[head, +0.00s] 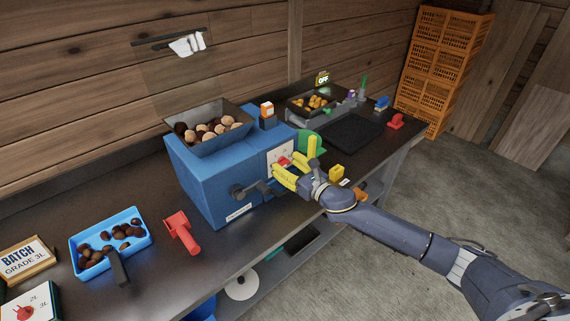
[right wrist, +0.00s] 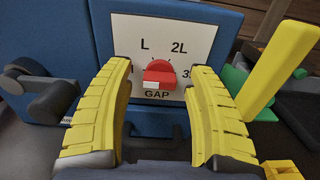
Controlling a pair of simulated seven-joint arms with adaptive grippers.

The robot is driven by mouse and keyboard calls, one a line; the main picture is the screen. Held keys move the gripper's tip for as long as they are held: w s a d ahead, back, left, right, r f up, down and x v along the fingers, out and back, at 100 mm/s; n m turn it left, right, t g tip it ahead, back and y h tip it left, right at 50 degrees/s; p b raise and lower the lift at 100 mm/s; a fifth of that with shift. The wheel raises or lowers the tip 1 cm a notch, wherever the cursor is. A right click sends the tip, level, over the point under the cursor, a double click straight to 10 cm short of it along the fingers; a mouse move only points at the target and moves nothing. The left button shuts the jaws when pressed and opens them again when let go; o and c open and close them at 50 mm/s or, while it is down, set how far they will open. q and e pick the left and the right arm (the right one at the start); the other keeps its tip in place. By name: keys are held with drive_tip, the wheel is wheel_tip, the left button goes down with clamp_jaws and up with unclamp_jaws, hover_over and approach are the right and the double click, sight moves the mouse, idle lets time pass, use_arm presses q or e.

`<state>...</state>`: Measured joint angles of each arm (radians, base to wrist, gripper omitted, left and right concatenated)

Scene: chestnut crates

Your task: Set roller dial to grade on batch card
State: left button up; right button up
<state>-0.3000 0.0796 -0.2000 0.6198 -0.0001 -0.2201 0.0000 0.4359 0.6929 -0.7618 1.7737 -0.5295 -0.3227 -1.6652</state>
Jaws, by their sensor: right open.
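The roller dial is a red knob (right wrist: 159,74) on a white panel (right wrist: 125,38) marked L, 2L, a partly hidden 3 and GAP. The panel is on the blue machine (head: 205,180); the red knob shows small in the head view (head: 284,161). A white mark shows on the knob's near face; which grade it is set to I cannot tell. My right gripper (head: 288,168) is open, its yellow fingers (right wrist: 160,82) either side of the knob with gaps showing. The batch card (head: 26,260) at the left reads BATCH GRADE 3L. My left gripper is out of view.
A hopper of chestnuts (head: 208,144) tops the machine, with a dark crank (head: 252,189) in front. A yellow paddle (right wrist: 283,70) stands just right of my fingers. A blue tray (head: 78,247) and red scoop (head: 181,230) lie left.

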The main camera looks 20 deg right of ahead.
drive_tip(key=shift+w+a, duration=0.15)
drive_tip(key=shift+w, duration=0.15)
clamp_jaws()
idle(0.5)
drive_tip(key=shift+r, duration=0.1)
idle(0.5)
